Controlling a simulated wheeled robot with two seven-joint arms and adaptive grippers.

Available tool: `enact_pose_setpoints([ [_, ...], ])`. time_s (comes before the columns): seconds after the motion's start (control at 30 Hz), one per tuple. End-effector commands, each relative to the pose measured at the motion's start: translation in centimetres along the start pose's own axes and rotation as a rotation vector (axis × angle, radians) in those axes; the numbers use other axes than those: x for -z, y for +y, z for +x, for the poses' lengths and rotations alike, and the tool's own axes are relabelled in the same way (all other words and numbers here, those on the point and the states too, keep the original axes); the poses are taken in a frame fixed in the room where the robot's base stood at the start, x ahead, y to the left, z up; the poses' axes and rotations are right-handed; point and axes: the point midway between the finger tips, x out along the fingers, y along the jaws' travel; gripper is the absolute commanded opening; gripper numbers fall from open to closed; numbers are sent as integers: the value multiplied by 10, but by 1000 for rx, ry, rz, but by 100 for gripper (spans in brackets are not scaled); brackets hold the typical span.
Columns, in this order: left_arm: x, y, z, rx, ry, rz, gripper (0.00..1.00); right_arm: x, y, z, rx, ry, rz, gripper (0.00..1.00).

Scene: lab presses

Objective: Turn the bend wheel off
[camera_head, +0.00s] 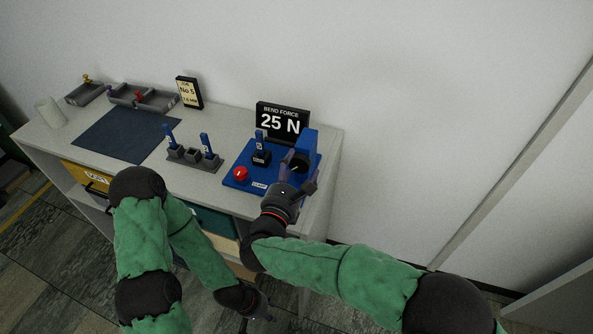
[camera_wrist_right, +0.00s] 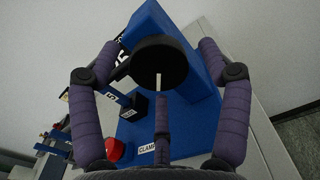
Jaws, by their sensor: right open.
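The bend wheel (camera_wrist_right: 158,62) is a black round knob with a white line, on the blue press (camera_wrist_right: 190,45). The line stands nearly upright in the right wrist view. In the head view the press (camera_head: 308,140) is at the table's right end, and my arm partly hides the wheel. My right gripper (camera_head: 294,176) is open in front of the wheel, with purple fingers left and right of it and one below. Contact with the wheel cannot be told. My left gripper (camera_head: 258,312) hangs low in front of the table; its jaws are unclear.
A black sign (camera_head: 281,122) reads "BEND FORCE 25 N". A red button (camera_head: 240,174) and a "CLAMP" label (camera_wrist_right: 147,148) are on the press base. A grey holder (camera_head: 193,158) with blue pieces stands left. A dark mat (camera_head: 122,134) lies farther left. The wall is close behind.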

Motion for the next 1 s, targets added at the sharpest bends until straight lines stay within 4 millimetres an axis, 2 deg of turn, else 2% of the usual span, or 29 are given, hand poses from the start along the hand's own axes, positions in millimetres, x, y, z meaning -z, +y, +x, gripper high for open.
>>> enact_pose_setpoints([
  [0.2,0,0,0,0,0,0,40,0,0,0,0,0,0,77],
  [0.23,0,0,0,0,0,0,40,0,0,0,0,0,0,75],
  [0.4,0,0,0,0,0,0,40,0,0,0,0,0,0,27],
  [0.43,0,0,0,0,0,0,40,0,0,0,0,0,0,21],
  [0.77,0,0,1,0,0,0,40,1,0,0,1,2,-24,21],
  [1.0,0,-1,4,0,0,0,40,2,0,0,0,4,-141,21],
])
